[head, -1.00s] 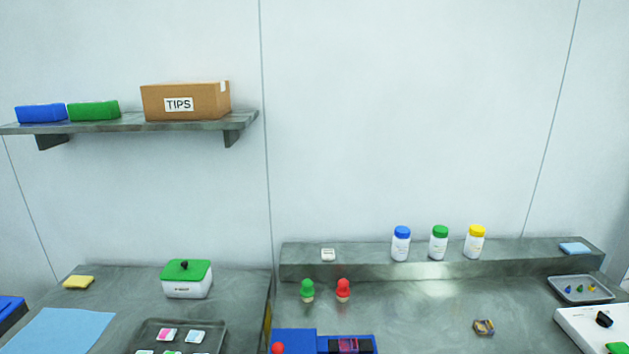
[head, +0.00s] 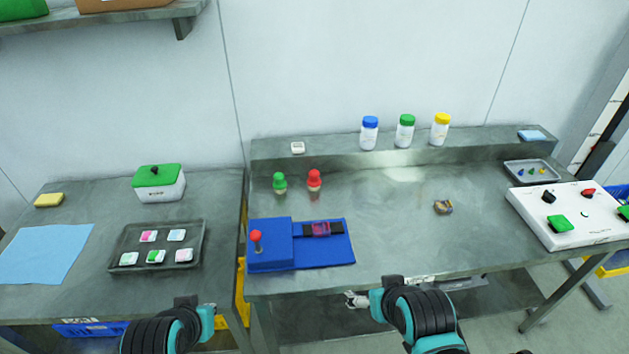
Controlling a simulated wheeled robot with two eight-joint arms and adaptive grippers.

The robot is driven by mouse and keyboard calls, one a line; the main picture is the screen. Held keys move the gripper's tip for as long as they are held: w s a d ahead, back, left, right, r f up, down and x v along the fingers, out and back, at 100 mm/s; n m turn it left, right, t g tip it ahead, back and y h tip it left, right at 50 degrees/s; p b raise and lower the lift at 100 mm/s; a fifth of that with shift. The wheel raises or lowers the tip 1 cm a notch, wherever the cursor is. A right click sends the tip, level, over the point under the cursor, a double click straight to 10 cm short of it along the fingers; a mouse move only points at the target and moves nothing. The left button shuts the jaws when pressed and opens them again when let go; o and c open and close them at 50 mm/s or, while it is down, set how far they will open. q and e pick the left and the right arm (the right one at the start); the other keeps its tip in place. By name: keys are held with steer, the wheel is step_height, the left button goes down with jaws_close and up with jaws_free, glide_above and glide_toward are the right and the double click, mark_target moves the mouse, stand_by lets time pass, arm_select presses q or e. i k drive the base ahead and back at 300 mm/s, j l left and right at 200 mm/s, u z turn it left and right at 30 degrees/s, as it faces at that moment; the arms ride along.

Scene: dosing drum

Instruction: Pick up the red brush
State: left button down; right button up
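The red brush (head: 314,181) stands upright on the right-hand bench, with a round red top and a pale lower part. It is just behind the blue block with the strap and apart from it. A similar green brush (head: 279,183) stands close to its left. My two arms show only as black and teal links at the bottom edge, in front of the benches and well short of the brush.
A blue block (head: 271,259) with a red-knobbed lever (head: 256,238) and a strap lies in front of the brushes. Several capped bottles (head: 405,133) stand on the raised ledge (head: 330,148) behind. A small brown item (head: 443,207) lies to the right, with clear bench between.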

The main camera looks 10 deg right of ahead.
mark_target(313, 182)
steer(key=i+l+u, duration=0.3)
steer(key=u, duration=0.15)
steer(key=i+l+u, duration=0.4)
steer(key=k+l, duration=0.05)
steer(key=k, duration=0.05)
